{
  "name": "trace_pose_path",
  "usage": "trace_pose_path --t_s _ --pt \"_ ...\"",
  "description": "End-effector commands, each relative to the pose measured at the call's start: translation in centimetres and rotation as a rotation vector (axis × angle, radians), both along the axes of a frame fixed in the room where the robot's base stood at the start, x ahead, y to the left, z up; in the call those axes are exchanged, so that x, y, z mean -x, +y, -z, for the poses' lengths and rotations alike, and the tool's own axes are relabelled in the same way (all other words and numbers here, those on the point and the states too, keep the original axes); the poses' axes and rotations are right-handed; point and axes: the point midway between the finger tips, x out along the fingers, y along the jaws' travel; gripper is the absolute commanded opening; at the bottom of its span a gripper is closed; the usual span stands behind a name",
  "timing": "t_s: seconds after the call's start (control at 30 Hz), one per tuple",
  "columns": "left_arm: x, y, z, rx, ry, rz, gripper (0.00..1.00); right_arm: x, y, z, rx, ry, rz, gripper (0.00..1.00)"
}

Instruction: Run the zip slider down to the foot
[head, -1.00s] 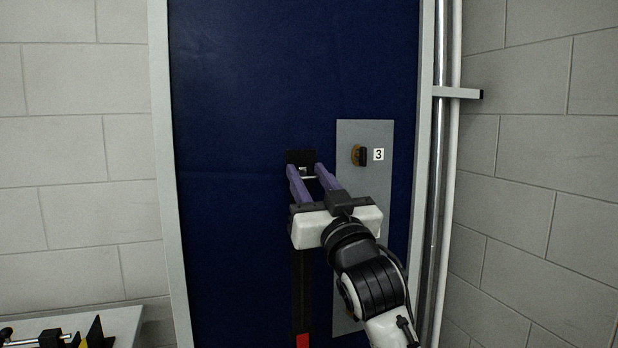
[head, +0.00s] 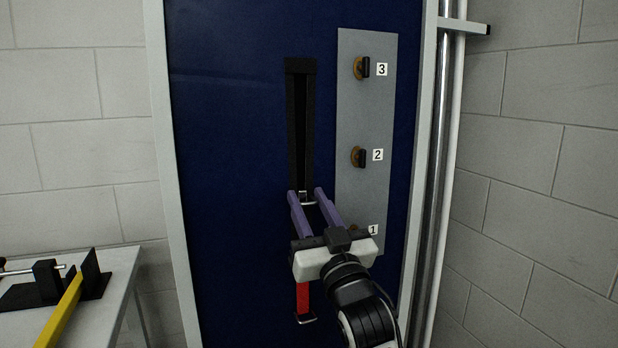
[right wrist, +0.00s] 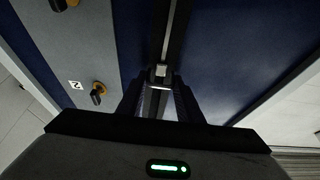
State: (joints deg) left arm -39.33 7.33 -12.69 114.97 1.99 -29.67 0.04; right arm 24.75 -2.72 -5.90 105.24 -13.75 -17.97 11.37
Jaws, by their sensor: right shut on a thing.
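A black zip strip (head: 301,70) runs down the dark blue curtain (head: 230,120). Above the slider the zip stands open as a dark slot. My right gripper (head: 309,196) is shut on the zip slider (head: 304,197), a small metal piece with a cross bar. The slider also shows between the fingers in the right wrist view (right wrist: 160,72). Below my gripper hangs a red tab (head: 303,296) with a metal loop at the zip's foot. My gripper hides part of the zip between slider and tab. My left gripper is not in view.
A grey plate (head: 365,110) with knobs numbered 1, 2 and 3 stands right of the zip; my right gripper partly covers knob 1. Vertical pipes (head: 449,150) run beyond the frame at right. A table (head: 100,300) with a yellow bar (head: 62,312) is at lower left.

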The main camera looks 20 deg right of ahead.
Motion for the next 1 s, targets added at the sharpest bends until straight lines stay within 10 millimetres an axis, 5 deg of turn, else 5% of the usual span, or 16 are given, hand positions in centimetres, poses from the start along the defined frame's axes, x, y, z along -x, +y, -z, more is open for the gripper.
trace_pose_path --t_s 0.03,0.1,0.4,1.0 --pt "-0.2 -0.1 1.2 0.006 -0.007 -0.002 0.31 -0.1 0.0 2.8 -0.003 0.008 0.000 0.00" --pt "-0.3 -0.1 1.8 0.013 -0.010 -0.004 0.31 0.0 0.0 4.7 -0.002 0.008 -0.001 0.00" --pt "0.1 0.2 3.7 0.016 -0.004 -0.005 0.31 0.0 0.0 10.1 -0.002 0.006 -0.001 0.00" --pt "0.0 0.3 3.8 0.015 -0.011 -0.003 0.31 -0.1 0.0 11.7 0.000 0.011 0.000 0.00"
